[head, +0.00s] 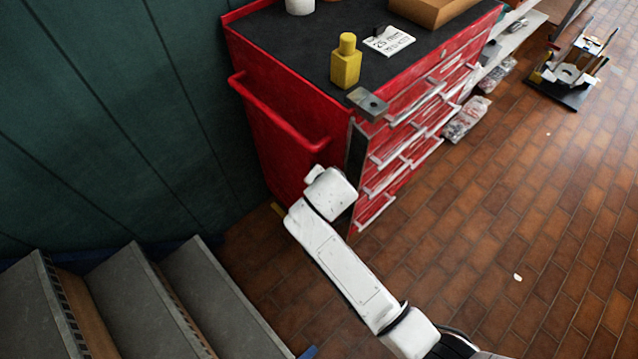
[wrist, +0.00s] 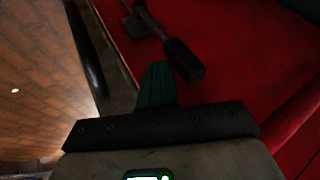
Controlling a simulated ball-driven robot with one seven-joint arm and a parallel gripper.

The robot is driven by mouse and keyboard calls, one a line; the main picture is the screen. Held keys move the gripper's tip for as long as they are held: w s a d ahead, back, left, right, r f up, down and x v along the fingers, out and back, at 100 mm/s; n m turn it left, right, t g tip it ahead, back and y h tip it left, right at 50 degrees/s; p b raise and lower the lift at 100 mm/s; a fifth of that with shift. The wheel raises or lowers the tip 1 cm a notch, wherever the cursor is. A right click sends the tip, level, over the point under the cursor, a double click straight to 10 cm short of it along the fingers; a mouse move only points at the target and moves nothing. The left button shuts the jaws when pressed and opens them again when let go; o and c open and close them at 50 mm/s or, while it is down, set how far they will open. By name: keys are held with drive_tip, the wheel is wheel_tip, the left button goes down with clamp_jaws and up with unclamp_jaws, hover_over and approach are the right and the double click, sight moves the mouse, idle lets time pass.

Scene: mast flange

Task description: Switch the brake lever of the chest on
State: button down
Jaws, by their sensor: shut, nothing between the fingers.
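The red chest (head: 290,150) stands against the green wall in the head view. Its red side panel (wrist: 235,50) fills the right of the wrist view. The brake lever (wrist: 184,60) is on that panel, with a thick dark grip and a thin rod running up-left to a small mount (wrist: 138,25). My gripper (wrist: 156,68) is shut, its green fingers pressed together and empty. The fingertips are just left of the grip's end; I cannot tell whether they touch it. In the head view my gripper and the lever are hidden behind my arm and the chest.
A red push handle (head: 280,115) sticks out from the chest's side. Grey steps (head: 130,300) stand at lower left. A yellow bottle (head: 346,62) and a grey metal block (head: 367,103) stand on the chest top. The brick-tiled floor (head: 480,220) to the right is mostly clear.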

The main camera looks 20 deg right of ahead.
drive_tip(key=v, duration=1)
drive_tip(key=shift+r, duration=0.3)
drive_tip(key=shift+w, duration=0.1)
